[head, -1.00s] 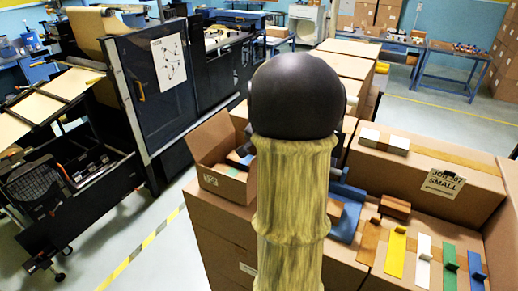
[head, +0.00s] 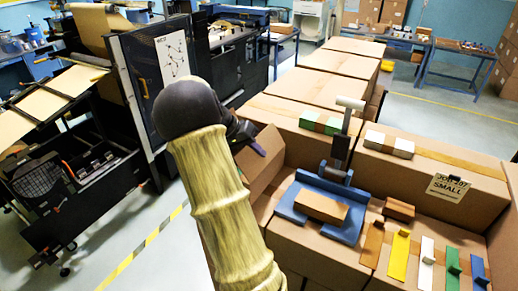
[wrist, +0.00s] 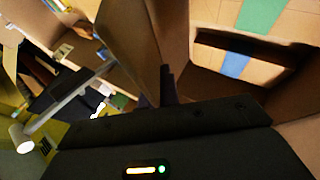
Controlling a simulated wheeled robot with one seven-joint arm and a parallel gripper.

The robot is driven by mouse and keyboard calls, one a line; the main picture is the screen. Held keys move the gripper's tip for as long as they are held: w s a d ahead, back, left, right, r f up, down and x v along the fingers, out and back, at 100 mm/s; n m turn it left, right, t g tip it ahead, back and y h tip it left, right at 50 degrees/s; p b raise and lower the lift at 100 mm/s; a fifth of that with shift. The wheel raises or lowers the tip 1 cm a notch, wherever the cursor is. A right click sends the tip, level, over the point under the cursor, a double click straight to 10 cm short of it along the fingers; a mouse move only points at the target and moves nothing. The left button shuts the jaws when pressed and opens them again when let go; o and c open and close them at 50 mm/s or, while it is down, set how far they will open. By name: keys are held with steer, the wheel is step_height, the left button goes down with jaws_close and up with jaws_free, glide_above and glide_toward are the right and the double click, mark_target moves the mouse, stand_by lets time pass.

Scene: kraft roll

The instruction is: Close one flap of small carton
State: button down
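The small carton (head: 262,168) is brown cardboard and stands left of the blue fixture in the head view. My arm hides most of it, and one side panel or raised flap shows. In the wrist view a cardboard flap (wrist: 145,40) stands up just beyond the dark gripper body. My gripper (head: 258,147) is at the carton's upper edge, by the flap. In the wrist view its dark fingers (wrist: 167,85) are close to the flap; contact and finger opening cannot be made out.
A blue fixture (head: 295,208) with a grey post holds a brown block (head: 321,207). Another brown block (head: 398,209) and several coloured strips lie to the right. A dark machine (head: 160,70) stands at left.

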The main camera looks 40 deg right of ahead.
steer(key=shift+w+a+f+n+g+h, duration=0.1)
steer(key=shift+w+f+n+g+h, duration=0.15)
steer(key=shift+g, duration=0.5)
steer(key=shift+w+a+f+n+g+h, duration=0.15)
steer(key=shift+w+f+g+h, duration=0.2)
steer(key=shift+g, duration=0.4)
steer(key=shift+w, duration=0.1)
